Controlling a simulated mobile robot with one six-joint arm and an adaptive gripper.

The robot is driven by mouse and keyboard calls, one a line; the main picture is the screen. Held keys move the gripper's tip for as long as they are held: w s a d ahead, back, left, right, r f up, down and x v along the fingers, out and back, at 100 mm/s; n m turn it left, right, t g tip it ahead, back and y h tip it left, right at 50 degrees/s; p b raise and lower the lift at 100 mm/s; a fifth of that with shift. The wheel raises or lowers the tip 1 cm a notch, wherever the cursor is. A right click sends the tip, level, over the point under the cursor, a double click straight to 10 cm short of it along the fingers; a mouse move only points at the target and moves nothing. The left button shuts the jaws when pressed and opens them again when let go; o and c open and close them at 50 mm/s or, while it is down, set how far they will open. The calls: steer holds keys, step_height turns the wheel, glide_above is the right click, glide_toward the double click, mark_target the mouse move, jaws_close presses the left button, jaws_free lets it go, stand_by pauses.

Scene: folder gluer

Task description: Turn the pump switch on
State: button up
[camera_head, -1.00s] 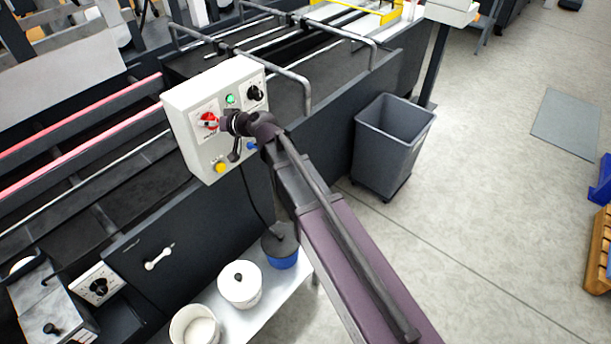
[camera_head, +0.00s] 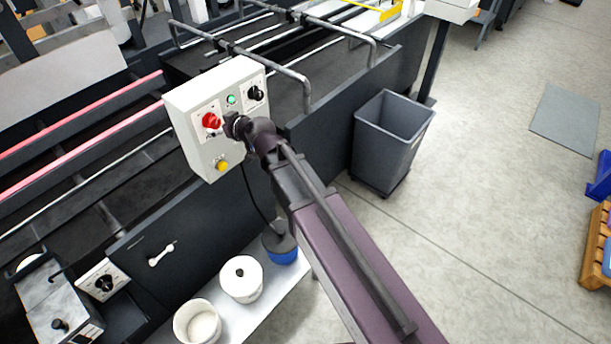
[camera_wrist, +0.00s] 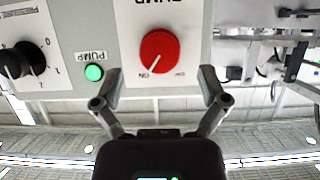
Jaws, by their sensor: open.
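The pump switch is a red round knob (camera_wrist: 159,51) on a white plate marked PUMP, upside down in the wrist view. Its white pointer line points to the lower left, toward the word ON. A green lamp (camera_wrist: 94,72) labelled PUMP beside it looks lit. In the head view the red knob (camera_head: 211,121) is on the front of a white control box (camera_head: 203,155). My gripper (camera_wrist: 161,84) is open in front of the knob, its fingers apart on either side and below it in the wrist view, not touching it. In the head view the fingers are hard to make out.
A black selector (camera_wrist: 25,60) is beside the lamp. A yellow button (camera_head: 222,166) is low on the box. A grey bin (camera_head: 391,145) stands right of my arm. White pots (camera_head: 241,280) and a blue-based container (camera_head: 281,250) stand on a shelf below. The floor at right is mostly clear.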

steer(key=p+v, duration=0.4)
steer(key=v, duration=0.6)
steer(key=s+d+f+m+g+h+b, duration=0.1)
steer(key=d+f+m+g+h+b, duration=0.3)
steer(key=d+f+b, duration=0.6)
steer(key=d+f+h, duration=0.1)
steer(key=d+f, duration=0.5)
steer(key=f, duration=0.2)
steer(key=shift+s+d, duration=0.4)
steer(key=shift+g, duration=0.3)
steer(key=s+d+f+m+g+h, duration=0.1)
steer(key=s+d+m+g+h, duration=0.1)
steer(key=d, duration=0.6)
steer(key=s+d+f+m+g+h, duration=0.2)
steer(key=s+d+m+h, duration=0.1)
steer(key=d, duration=0.5)
steer(key=shift+s+d+m, duration=0.4)
steer(key=shift+s+m, duration=0.1)
steer(key=shift+s, duration=0.4)
